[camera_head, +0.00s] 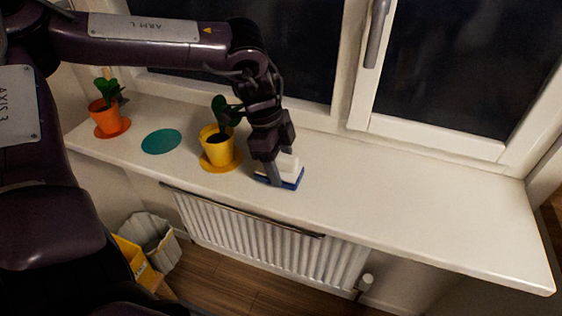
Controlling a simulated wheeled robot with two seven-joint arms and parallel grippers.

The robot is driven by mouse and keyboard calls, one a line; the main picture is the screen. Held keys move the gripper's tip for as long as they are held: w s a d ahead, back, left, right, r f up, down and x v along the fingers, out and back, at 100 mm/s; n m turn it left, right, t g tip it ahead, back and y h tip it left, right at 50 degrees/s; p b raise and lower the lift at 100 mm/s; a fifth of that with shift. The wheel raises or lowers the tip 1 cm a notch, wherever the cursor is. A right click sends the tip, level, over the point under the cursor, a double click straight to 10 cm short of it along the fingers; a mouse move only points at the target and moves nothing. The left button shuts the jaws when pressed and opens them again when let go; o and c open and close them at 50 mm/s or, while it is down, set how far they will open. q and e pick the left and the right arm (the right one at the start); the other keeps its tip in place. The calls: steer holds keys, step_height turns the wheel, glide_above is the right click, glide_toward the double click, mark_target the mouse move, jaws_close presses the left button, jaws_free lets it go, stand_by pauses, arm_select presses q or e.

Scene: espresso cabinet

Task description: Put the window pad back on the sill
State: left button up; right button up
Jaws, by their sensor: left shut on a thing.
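The window pad (291,182), with a white top and a blue base, is at the sill (400,205), right of the yellow pot. My left gripper (281,172) reaches down from above and is shut on the white top part of the pad. One finger shows in front of the pad and hides part of it. The pad looks flat and very low over the sill; I cannot tell if its base touches. My right gripper is not in view.
A yellow pot (216,149) with a plant stands on a yellow disc, close left of my gripper. A bare green disc (161,141) and an orange pot (108,121) are further left. The sill's right part is clear. Window frames rise behind; a radiator (270,240) is below.

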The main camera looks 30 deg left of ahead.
arm_select(q)
steer(key=shift+f, duration=0.15)
steer(key=o, duration=0.9)
steer(key=shift+r, duration=0.3)
steer(key=v, duration=1.1)
steer(key=shift+s+a+r, duration=0.1)
steer(key=shift+r, duration=0.25)
steer(key=shift+f, duration=0.1)
